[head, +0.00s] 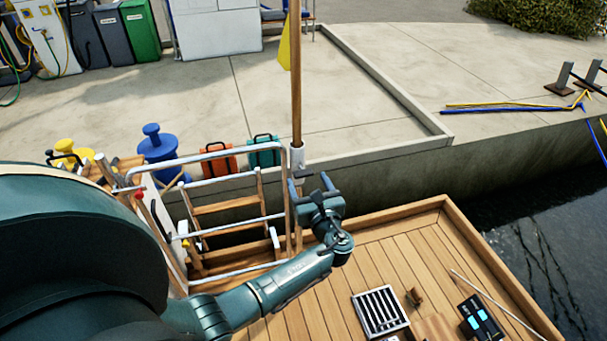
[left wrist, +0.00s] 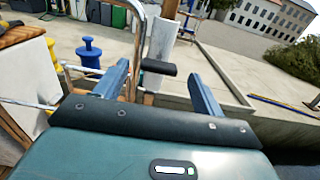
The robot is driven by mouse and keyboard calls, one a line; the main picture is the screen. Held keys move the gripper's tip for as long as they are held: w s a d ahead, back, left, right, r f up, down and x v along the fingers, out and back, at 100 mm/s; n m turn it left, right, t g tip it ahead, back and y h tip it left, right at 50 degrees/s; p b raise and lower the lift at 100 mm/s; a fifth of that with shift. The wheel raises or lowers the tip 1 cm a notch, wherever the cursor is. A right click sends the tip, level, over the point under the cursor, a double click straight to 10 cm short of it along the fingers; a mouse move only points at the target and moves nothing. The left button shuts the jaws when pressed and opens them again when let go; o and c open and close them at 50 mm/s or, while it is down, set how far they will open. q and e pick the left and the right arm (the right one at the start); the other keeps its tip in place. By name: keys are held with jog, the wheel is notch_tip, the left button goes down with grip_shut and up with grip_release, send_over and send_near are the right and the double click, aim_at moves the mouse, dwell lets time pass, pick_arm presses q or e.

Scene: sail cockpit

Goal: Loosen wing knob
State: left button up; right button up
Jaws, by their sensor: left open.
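My left gripper (left wrist: 159,74) is open, with one blue finger on each side of the knob. I see a gap between the knob and each finger. In the head view my left gripper (head: 310,185) is at the white socket (head: 297,155) at the foot of the wooden pole (head: 295,80). There the knob is small and partly hard to tell from the fingers. My right gripper is not in view.
A metal rail (head: 215,155) and a wooden ladder (head: 225,205) stand left of the gripper. A concrete quay (head: 390,100) lies beyond. On the wooden deck (head: 400,255) are a grate (head: 380,312) and a black device (head: 480,318). Water (head: 540,230) is at the right.

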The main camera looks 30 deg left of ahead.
aim_at(305, 176)
pick_arm(q)
jog(key=x, duration=0.3)
jog(key=shift+w+a, duration=0.55)
jog(key=shift+a, duration=0.05)
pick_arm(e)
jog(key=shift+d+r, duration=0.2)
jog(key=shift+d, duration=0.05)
pick_arm(q)
jog(key=c, duration=1)
jog(key=shift+o, duration=0.2)
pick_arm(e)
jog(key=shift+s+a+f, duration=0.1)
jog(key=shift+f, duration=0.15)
